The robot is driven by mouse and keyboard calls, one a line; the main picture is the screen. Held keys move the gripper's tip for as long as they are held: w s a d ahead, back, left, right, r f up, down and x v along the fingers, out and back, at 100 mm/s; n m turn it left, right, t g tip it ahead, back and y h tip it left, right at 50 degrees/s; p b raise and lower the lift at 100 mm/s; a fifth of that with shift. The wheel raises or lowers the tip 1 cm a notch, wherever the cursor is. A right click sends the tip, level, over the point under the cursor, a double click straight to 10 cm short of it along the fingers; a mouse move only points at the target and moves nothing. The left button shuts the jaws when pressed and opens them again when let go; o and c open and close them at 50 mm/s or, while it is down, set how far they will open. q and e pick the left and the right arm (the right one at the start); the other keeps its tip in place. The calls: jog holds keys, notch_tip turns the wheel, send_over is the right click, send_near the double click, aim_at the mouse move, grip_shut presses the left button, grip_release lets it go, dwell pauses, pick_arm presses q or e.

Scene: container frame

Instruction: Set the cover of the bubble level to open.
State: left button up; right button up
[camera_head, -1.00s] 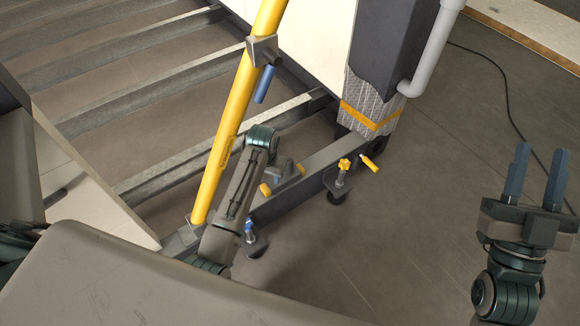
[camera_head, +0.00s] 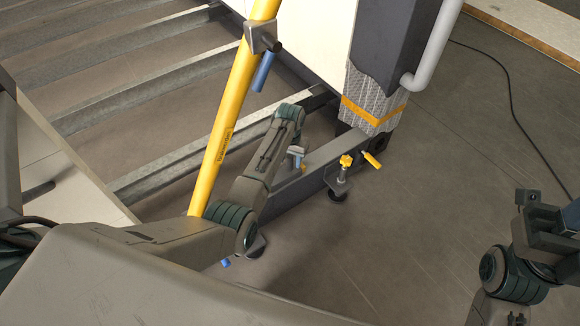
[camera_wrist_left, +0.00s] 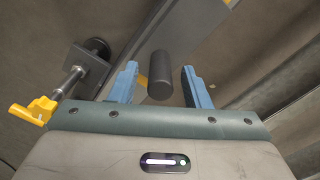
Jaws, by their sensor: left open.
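My left gripper (camera_wrist_left: 159,72) is open in the left wrist view, with its two blue fingers apart. A dark, rounded cylinder (camera_wrist_left: 160,76) shows between the fingers, with a gap on both sides; I cannot tell whether it is part of the bubble level or its cover. In the head view the left gripper (camera_head: 296,154) is mostly hidden behind my arm, over the dark frame beam (camera_head: 335,148). No bubble level or cover can be clearly made out. My right gripper (camera_head: 565,218) is cut by the right edge, so its opening is unclear.
A yellow diagonal pole (camera_head: 228,125) with a clamp stands close beside my left arm. A yellow-knobbed levelling foot (camera_head: 343,170) sits at the frame corner; its knob also shows in the left wrist view (camera_wrist_left: 40,110). A grey pipe (camera_head: 437,45) runs down the post.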

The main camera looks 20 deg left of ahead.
aim_at(283, 170)
pick_arm(q)
jog(key=shift+f+b, duration=0.35)
jog(key=shift+f, duration=0.9)
